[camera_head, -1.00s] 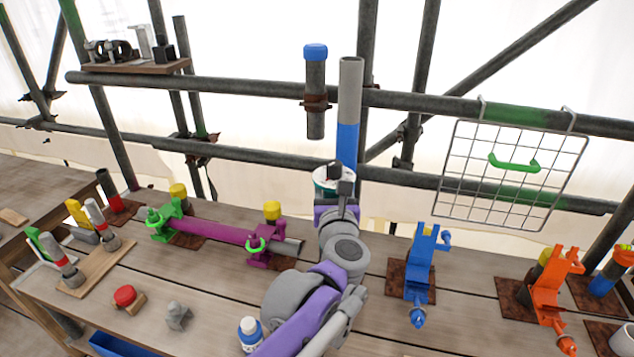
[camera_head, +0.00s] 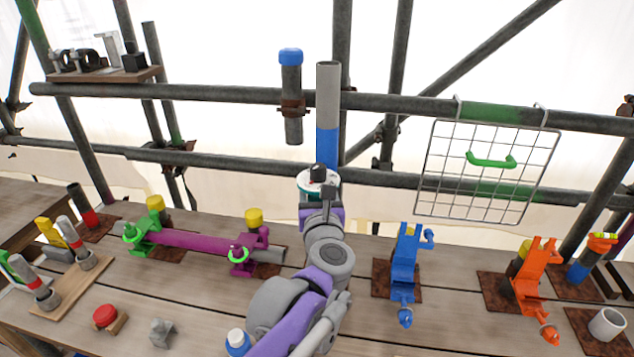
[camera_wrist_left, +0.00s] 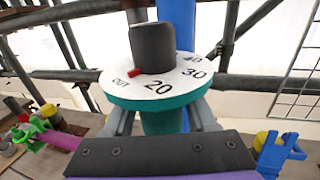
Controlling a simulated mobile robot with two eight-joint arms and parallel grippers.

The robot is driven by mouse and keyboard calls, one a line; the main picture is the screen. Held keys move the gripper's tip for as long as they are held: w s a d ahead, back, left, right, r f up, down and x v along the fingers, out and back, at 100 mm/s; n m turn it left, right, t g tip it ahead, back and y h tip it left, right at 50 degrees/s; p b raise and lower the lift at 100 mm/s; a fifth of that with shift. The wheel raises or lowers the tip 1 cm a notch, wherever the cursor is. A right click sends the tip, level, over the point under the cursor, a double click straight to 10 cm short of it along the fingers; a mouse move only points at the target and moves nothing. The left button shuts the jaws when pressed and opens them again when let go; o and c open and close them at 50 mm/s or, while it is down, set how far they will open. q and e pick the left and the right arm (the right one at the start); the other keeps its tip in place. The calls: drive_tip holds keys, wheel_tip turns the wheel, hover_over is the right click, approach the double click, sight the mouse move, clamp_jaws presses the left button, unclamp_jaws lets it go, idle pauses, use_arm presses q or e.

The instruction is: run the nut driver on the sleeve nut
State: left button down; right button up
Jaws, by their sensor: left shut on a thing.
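My left gripper (camera_head: 320,193) is shut on a teal tool with a white dial (camera_head: 311,182), which may be the nut driver. In the left wrist view the dial (camera_wrist_left: 180,84) reads OUT, 20, 30 and 40, with a red pointer between OUT and 20 and a dark knob (camera_wrist_left: 152,46) on top. A grey and blue upright tube (camera_head: 328,110) rises just behind the tool; I cannot tell whether they touch. I cannot pick out the sleeve nut for certain. My right gripper is not in view.
A magenta tube (camera_head: 190,241) lies in green and magenta clamps on the bench. A blue clamp (camera_head: 404,262) and an orange clamp (camera_head: 530,280) stand right. A blue-capped tube (camera_head: 291,95) is clipped to the rail.

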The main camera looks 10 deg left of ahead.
use_arm(q)
drive_tip(key=shift+s+f+b, duration=0.1)
drive_tip(key=shift+f+b, duration=2.15)
drive_tip(key=shift+f, duration=2.95)
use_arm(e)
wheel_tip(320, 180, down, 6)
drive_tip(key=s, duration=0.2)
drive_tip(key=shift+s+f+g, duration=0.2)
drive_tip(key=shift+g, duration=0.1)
